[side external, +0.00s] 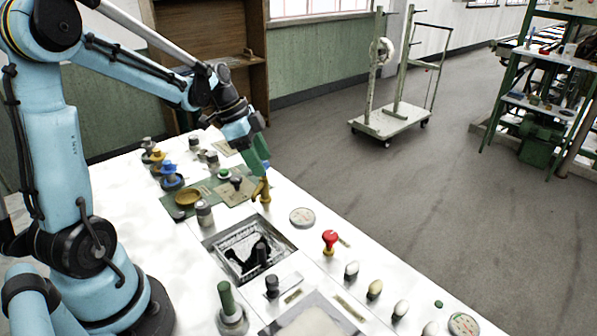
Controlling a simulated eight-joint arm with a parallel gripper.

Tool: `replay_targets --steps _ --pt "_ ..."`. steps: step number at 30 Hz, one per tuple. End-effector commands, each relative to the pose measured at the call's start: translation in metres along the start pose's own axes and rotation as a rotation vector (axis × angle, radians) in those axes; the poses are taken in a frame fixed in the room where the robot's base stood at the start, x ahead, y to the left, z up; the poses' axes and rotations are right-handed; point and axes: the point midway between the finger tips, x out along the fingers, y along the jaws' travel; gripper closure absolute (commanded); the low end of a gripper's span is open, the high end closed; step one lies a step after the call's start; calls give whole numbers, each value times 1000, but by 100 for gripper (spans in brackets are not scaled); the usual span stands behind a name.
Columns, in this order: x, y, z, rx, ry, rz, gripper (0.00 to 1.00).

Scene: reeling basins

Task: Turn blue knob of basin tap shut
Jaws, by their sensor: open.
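My gripper (260,165) reaches down from the blue arm over the white worktop, just above a brass tap-like fitting (262,191) behind the sunken basin (212,246). Its fingers are open; whether they touch the fitting I cannot tell. A blue knob-like part (169,169) stands on a dark base at the worktop's left, well apart from my gripper. A red knob (329,237) on a brass stem stands right of the basin.
Yellow-topped fittings (157,156), a brass dish (187,197) and a grey cylinder (204,212) stand left of the gripper. A green-handled part (228,300) and several small knobs line the front and right. A white cart (394,121) stands on the open floor behind.

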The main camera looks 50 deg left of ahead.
Motion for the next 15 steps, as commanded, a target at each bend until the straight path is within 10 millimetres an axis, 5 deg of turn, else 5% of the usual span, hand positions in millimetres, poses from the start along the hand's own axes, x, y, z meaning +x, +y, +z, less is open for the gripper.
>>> replay_targets --steps 7,15 --pt "-16 0 0 -2 0 -1 41" --pt "-63 0 0 -3 0 -1 41"
